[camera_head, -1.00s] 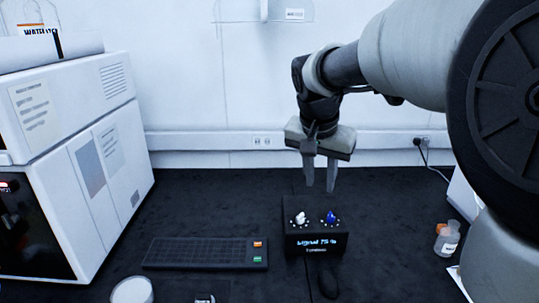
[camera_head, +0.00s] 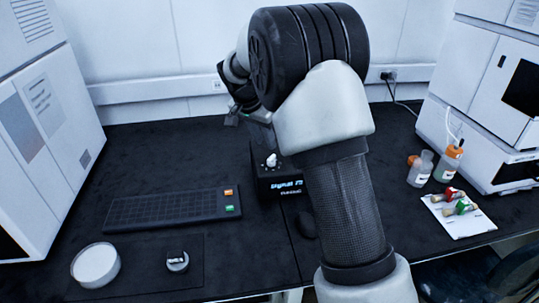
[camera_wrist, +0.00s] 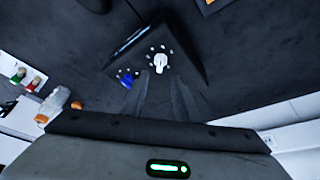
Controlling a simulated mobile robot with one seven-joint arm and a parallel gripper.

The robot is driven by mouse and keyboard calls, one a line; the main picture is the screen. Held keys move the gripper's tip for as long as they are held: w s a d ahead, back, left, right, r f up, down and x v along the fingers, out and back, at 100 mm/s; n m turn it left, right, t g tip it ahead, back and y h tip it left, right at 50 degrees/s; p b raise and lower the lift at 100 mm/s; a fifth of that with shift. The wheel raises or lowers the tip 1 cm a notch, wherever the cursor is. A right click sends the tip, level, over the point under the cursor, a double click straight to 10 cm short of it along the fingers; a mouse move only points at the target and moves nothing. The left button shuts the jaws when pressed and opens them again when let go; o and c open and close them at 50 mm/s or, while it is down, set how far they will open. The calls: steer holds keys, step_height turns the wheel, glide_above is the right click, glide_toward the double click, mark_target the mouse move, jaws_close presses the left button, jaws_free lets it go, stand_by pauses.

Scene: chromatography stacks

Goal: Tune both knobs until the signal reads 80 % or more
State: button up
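The black tuner box (camera_head: 284,190) stands on the dark bench, its lit display showing "Signal" and a number starting with 7, the end hidden behind my arm. Its white knob (camera_head: 271,160) shows on top; in the head view my arm hides the blue knob. In the wrist view the white knob (camera_wrist: 160,63) lies just beyond and between my fingertips, and the blue knob (camera_wrist: 127,82) is to the left, beside one finger. My gripper (camera_wrist: 160,82) is open with a gap between its fingers; contact with either knob cannot be told.
A white round container (camera_head: 96,265) stands front left. Bottles (camera_head: 420,168) and a white sheet with vials (camera_head: 460,213) are at right. White instruments flank the bench.

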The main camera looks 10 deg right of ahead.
mark_target(271, 157)
steer(key=x, duration=0.7)
steer(key=shift+w+d+f+b, duration=0.1)
steer(key=shift+w+f+b, duration=0.05)
steer(key=shift+f+b, duration=0.15)
jaws_close()
